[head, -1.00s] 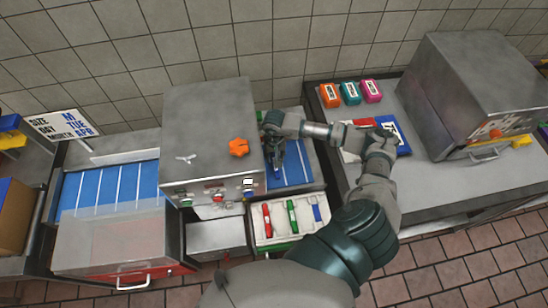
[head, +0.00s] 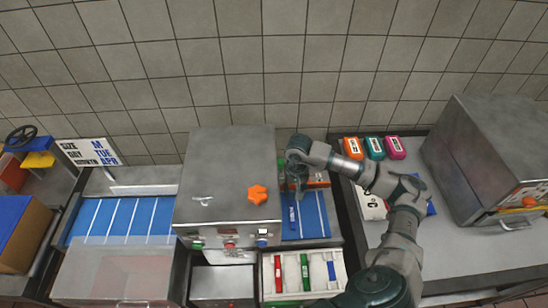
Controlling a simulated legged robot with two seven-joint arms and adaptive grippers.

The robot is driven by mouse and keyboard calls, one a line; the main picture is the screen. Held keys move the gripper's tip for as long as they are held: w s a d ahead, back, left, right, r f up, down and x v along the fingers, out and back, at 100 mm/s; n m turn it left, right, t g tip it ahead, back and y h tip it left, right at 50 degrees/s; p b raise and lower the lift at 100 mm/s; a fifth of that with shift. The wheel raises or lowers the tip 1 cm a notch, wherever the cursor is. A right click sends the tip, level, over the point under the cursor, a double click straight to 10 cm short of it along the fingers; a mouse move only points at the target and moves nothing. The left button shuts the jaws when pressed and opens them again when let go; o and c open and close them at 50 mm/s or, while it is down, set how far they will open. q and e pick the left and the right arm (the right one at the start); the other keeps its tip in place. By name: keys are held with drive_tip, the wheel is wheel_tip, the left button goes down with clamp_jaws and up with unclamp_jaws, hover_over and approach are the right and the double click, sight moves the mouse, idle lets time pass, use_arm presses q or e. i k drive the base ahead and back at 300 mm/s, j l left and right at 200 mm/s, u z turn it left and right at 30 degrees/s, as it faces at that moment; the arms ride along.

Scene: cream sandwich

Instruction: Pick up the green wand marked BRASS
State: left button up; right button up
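A green wand (head: 305,271) stands or lies in a white tray (head: 346,289) in front of the blue belt, between a red wand (head: 278,272) and a blue wand (head: 331,270). The lettering on it is too small to read. My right gripper (head: 298,188) points down over the blue belt, beside the metal machine, farther back than the tray and apart from the green wand. A dark blue piece (head: 292,217) shows just below its fingers; I cannot tell whether they hold it. The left gripper is out of view.
The metal machine (head: 225,170) with an orange knob (head: 258,193) stands left of my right gripper. Orange, teal and pink blocks (head: 374,147) sit on the right table. Another metal box (head: 490,160) stands at far right. A sign (head: 88,152) stands at left.

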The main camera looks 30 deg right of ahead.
sight(303, 258)
drive_tip(key=k+j, duration=1.1)
drive_tip(key=k, duration=0.2)
